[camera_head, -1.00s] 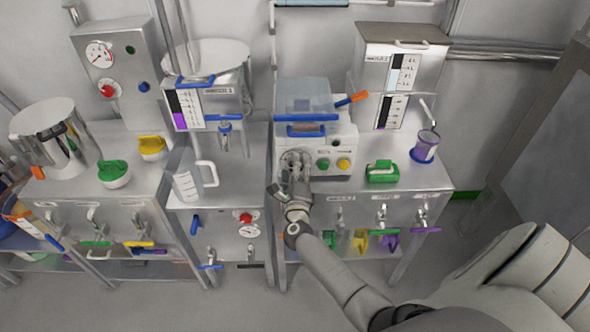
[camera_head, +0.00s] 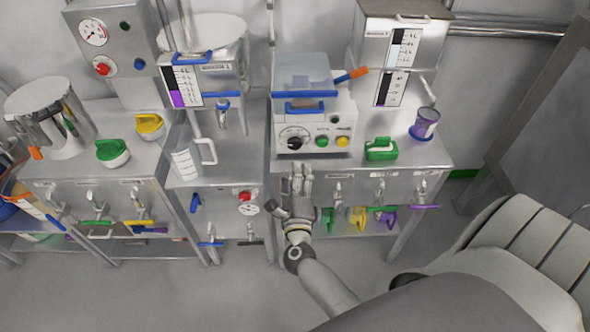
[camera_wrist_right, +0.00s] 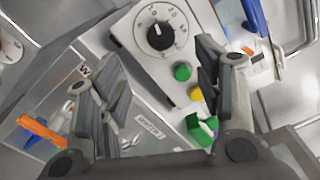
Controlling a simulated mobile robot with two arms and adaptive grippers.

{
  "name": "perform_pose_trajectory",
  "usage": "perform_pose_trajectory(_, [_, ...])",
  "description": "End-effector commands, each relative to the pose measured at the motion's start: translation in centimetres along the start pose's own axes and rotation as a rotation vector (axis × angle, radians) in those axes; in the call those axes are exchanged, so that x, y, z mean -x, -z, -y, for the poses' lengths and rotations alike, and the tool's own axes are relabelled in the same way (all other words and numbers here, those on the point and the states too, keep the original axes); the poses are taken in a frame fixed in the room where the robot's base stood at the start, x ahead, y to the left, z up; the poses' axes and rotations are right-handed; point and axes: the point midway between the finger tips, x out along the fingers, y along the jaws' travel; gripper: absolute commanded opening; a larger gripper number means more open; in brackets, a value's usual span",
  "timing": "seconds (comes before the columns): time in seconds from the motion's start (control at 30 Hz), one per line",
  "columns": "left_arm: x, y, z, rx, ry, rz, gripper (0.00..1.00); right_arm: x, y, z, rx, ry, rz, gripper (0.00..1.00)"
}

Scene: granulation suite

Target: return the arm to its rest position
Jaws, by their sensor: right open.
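My right gripper (camera_head: 290,190) is open and empty in the head view. My left gripper is not in the head view.
Green (camera_head: 321,142) and yellow (camera_head: 341,141) buttons sit beside the dial. A green-handled item (camera_head: 381,149) and a purple cup (camera_head: 424,123) stand on the bench. Valves (camera_head: 380,191) stick out of the bench front. The floor in front is free.

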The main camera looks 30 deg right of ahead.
Motion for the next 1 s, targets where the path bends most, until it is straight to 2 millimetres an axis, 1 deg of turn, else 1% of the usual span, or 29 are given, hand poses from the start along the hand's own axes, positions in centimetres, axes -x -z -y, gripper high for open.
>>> perform_pose_trajectory(0.5, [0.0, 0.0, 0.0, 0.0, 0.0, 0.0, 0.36, 0.1, 0.0, 0.0, 0.002, 0.0, 0.0, 0.6])
perform_pose_trajectory(0.57, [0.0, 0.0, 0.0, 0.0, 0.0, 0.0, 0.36, 0.2, 0.0, -0.5, 0.023, -0.009, 0.009, 0.6])
perform_pose_trajectory(0.6, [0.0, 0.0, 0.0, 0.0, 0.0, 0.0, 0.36, 0.4, 0.0, -1.2, 0.058, -0.022, 0.022, 0.6])
perform_pose_trajectory(0.67, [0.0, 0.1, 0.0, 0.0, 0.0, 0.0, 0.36, 0.9, 0.0, -3.2, 0.149, -0.059, 0.06, 0.6])
perform_pose_trajectory(0.77, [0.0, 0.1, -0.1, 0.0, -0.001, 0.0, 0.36, 2.8, 0.3, -8.4, 0.39, -0.156, 0.168, 0.6])
perform_pose_trajectory(0.8, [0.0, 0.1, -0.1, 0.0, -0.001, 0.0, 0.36, 4.0, 0.7, -11.1, 0.507, -0.207, 0.226, 0.6])
perform_pose_trajectory(0.87, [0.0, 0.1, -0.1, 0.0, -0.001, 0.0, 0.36, 6.2, 1.6, -15.0, 0.682, -0.283, 0.32, 0.6])
perform_pose_trajectory(0.9, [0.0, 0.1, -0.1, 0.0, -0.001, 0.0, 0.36, 7.7, 2.5, -17.6, 0.795, -0.334, 0.383, 0.6])
perform_pose_trajectory(0.97, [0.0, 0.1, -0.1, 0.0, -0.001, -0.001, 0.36, 10.3, 4.0, -21.1, 0.952, -0.407, 0.48, 0.6])
perform_pose_trajectory(1.0, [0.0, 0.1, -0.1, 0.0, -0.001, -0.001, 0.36, 12.1, 5.3, -23.2, 1.05, -0.456, 0.546, 0.6])
